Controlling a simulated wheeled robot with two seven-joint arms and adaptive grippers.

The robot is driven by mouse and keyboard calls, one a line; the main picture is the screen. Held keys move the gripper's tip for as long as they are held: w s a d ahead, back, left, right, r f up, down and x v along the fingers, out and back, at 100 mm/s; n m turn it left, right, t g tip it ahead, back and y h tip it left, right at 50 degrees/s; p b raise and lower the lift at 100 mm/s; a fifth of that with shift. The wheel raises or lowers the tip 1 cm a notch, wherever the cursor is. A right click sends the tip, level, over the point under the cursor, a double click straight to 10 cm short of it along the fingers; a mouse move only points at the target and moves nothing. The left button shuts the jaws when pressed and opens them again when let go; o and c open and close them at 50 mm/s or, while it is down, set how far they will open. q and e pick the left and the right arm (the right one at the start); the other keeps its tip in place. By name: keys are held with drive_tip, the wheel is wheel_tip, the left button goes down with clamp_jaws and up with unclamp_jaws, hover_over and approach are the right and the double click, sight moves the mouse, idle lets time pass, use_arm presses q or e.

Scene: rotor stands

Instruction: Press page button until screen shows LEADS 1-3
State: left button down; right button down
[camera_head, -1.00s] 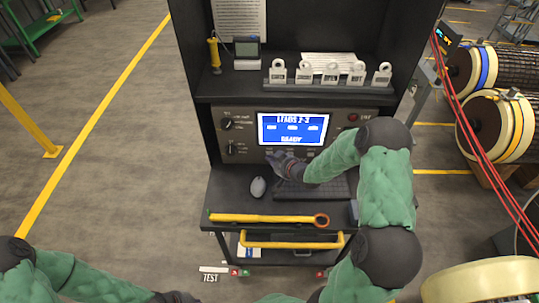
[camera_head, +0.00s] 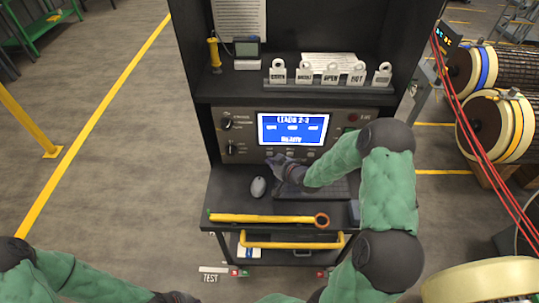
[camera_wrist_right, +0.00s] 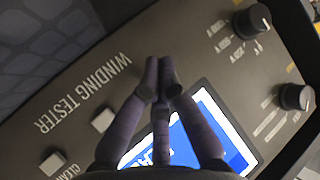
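The winding tester's screen (camera_head: 292,129) is lit blue and reads LEADS 2-3, with READY at the bottom. It also shows in the wrist view (camera_wrist_right: 205,135), partly behind my fingers. My right gripper (camera_head: 279,160) is at the panel just below the screen's lower left. In the wrist view its fingertips (camera_wrist_right: 161,66) are together with nothing seen between them. Two pale square buttons (camera_wrist_right: 103,119) show beside the fingers; the page button cannot be made out, and contact is unclear. Only a dark bit of my left gripper (camera_head: 175,297) shows at the bottom edge.
Two knobs (camera_head: 226,122) sit left of the screen. A rack of tags (camera_head: 330,76) stands on the shelf above.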

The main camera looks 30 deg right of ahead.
drive_tip(key=shift+s+a, duration=0.45)
drive_tip(key=shift+s, duration=0.25)
drive_tip(key=shift+s+a, duration=0.4)
drive_tip(key=shift+s, duration=0.35)
drive_tip(key=shift+s+a, duration=0.45)
drive_tip(key=shift+s, duration=0.25)
